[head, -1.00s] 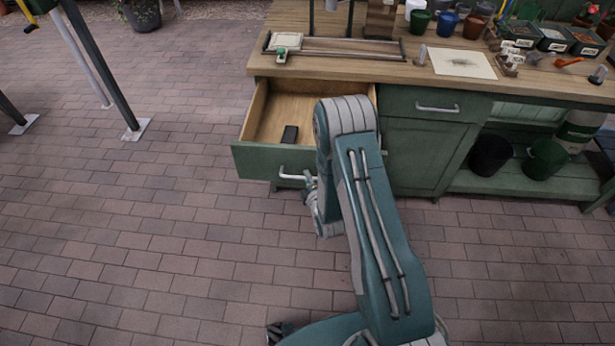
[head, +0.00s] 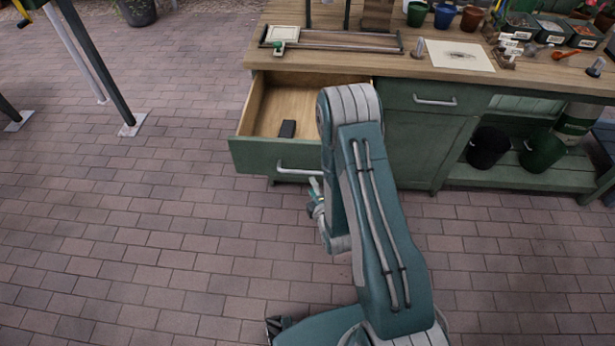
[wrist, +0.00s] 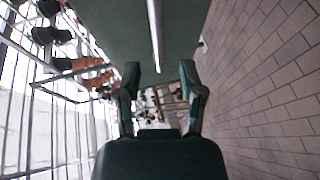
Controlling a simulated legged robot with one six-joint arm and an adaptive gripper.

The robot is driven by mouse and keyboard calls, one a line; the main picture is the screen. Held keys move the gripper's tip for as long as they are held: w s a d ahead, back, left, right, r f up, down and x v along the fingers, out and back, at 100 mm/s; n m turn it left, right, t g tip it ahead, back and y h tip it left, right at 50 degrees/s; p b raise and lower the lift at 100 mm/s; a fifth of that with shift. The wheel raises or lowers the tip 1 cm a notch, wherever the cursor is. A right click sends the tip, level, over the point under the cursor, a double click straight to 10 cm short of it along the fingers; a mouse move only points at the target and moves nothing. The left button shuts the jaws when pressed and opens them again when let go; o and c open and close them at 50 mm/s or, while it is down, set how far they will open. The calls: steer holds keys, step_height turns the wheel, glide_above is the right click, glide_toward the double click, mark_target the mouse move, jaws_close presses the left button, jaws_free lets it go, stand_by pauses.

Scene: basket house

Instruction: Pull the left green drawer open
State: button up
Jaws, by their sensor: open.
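My gripper (head: 314,190) is just below and in front of the handle, partly hidden by my arm. In the wrist view my gripper (wrist: 160,85) has its two fingers apart and nothing between them. The handle (wrist: 155,35) runs ahead of the fingertips there, apart from them, along the green drawer front (wrist: 110,25).
The wooden bench top (head: 390,62) carries a tray-like frame, a paper sheet (head: 457,55), pots and boxes. A closed right drawer (head: 435,97) is beside the open one. Dark buckets (head: 488,148) stand on the lower shelf. Brick paving (head: 150,230) is clear in front and left.

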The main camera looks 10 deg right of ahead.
steer(key=v, duration=0.4)
steer(key=shift+s, duration=0.3)
steer(key=shift+r, duration=0.15)
steer(key=w+r+m+g+h, duration=0.15)
steer(key=r+m, duration=0.25)
steer(key=r, duration=0.6)
steer(key=w+r+m+g, duration=0.2)
steer(key=r+m+g, duration=0.15)
steer(key=r, duration=0.55)
steer(key=s+r+m+g, duration=0.2)
steer(key=s+r+m, duration=0.3)
steer(key=s+r, duration=0.3)
steer(key=s+r+m+g, duration=0.3)
steer(key=s+r+m, duration=0.2)
steer(key=s, duration=1)
step_height(320, 180, up, 3)
steer(key=shift+s+f+m, duration=0.1)
steer(key=shift+s+m, duration=0.25)
steer(key=shift+s, duration=0.05)
